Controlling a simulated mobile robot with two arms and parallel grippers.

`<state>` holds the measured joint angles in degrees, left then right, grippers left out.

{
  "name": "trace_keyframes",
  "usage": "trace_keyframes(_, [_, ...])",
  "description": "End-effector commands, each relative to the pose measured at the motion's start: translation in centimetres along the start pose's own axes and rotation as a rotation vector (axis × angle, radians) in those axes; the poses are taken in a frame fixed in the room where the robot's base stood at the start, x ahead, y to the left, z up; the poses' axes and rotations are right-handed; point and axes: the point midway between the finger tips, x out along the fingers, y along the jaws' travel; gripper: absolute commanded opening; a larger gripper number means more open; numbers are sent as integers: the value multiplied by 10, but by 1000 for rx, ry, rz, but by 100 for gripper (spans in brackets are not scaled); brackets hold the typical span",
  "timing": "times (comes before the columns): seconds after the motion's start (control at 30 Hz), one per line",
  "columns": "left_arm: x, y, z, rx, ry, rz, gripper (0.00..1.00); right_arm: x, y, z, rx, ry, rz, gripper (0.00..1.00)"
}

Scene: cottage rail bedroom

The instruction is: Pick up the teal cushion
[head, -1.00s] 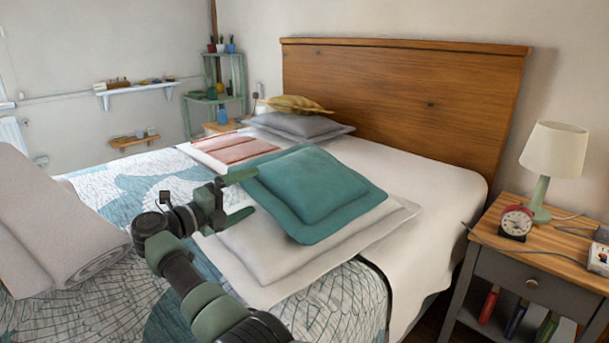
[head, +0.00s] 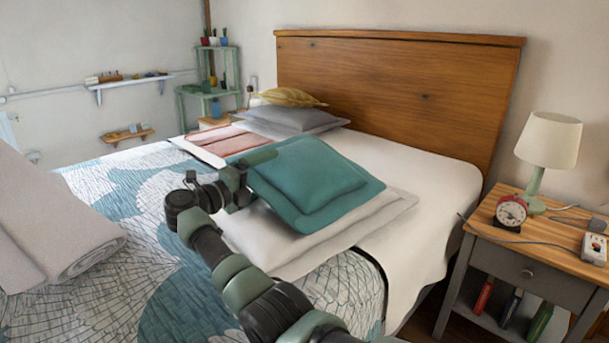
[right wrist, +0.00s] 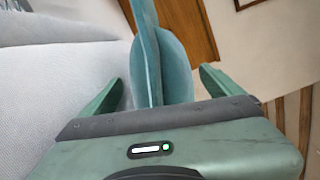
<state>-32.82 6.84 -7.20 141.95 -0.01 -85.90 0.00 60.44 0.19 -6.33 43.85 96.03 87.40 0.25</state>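The teal cushion (head: 312,180) lies tilted on top of a white pillow (head: 270,240) on the bed. My right gripper (head: 258,174) is at the cushion's near left edge. One finger shows above that edge; the other is mostly hidden in the head view. In the right wrist view the two fingers (right wrist: 162,80) stand wide apart, with the edge of the teal cushion (right wrist: 165,55) between them. Gaps show between the cushion and both fingers. My left gripper is not in view.
The wooden headboard (head: 400,95) stands behind the bed. Grey pillows (head: 290,118) with a mustard cushion (head: 290,97) and a folded pink blanket (head: 225,147) lie further back. A rolled grey blanket (head: 60,225) is at left. A nightstand (head: 520,265) with lamp (head: 550,140) and clock (head: 511,211) stands right.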

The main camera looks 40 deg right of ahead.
Motion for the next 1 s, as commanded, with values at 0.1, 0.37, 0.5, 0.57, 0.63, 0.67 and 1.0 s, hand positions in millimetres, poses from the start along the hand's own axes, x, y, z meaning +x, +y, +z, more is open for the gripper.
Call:
trace_keyframes(0.1, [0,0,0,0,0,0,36,1,2,-1,-4,3,2,59])
trace_keyframes(0.37, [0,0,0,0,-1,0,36,0,1,0,-2,1,0,23])
trace_keyframes(0.5, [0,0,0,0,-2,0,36,0,-1,0,-1,1,0,23])
trace_keyframes(0.57, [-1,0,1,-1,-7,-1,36,0,-4,1,0,0,-1,23])
trace_keyframes(0.63, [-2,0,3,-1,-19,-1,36,0,-10,2,1,0,-1,23])
trace_keyframes(0.67, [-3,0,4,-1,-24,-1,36,0,-13,3,1,0,-1,23])
trace_keyframes(1.0, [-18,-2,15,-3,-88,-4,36,0,-85,22,5,0,0,23])
